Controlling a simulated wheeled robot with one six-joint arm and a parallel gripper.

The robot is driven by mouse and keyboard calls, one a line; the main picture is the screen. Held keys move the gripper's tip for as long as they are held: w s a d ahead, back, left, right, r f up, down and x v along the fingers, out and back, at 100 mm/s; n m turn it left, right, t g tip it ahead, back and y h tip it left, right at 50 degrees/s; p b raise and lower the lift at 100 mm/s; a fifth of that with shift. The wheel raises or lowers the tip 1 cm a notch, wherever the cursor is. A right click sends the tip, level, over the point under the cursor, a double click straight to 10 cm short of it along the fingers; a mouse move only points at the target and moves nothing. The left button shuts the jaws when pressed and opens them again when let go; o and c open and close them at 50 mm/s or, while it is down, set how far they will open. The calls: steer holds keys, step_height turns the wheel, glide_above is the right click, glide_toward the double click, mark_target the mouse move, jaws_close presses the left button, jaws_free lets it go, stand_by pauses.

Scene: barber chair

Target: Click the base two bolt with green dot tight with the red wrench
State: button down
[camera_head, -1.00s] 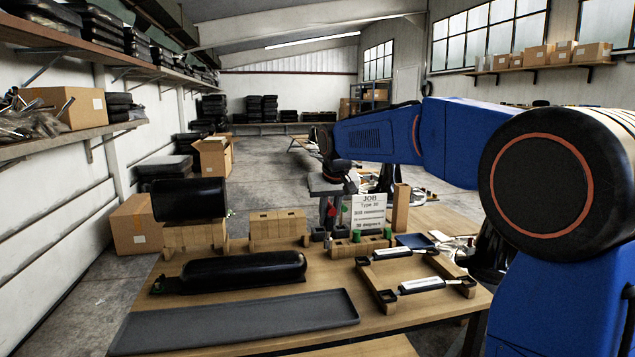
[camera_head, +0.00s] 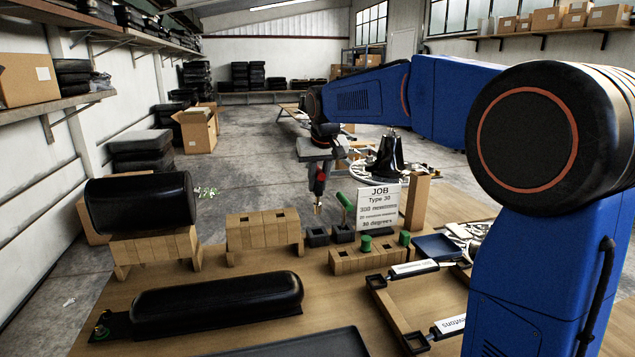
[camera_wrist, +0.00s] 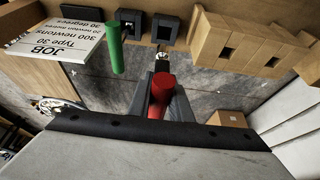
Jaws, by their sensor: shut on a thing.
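My gripper (camera_head: 319,168) is shut on the red wrench (camera_head: 319,185), which hangs upright with its metal tip down, above and apart from the small black square holders (camera_head: 317,236). In the wrist view, the red handle (camera_wrist: 158,97) sits between the two grey fingers of my gripper (camera_wrist: 161,84), with a silver tip beyond it. A silver chair base (camera_head: 362,171) with a black cone lies behind. I cannot make out a green-dotted bolt on it.
The JOB sign (camera_head: 378,209) and a wooden post (camera_head: 417,203) stand right of the holders. A wooden block with green pegs (camera_head: 368,261), a slotted wooden stand (camera_head: 262,232), a black cylinder (camera_head: 140,203) and a long black pad (camera_head: 216,304) occupy the table.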

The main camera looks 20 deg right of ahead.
mark_target(318, 209)
stand_by(0.3)
steer(key=shift+f, duration=3.15)
steer(key=shift+f, duration=1.85)
steer(key=c, duration=1.5)
jaws_free()
steer(key=shift+c, duration=0.2)
steer(key=shift+s+r, duration=0.1)
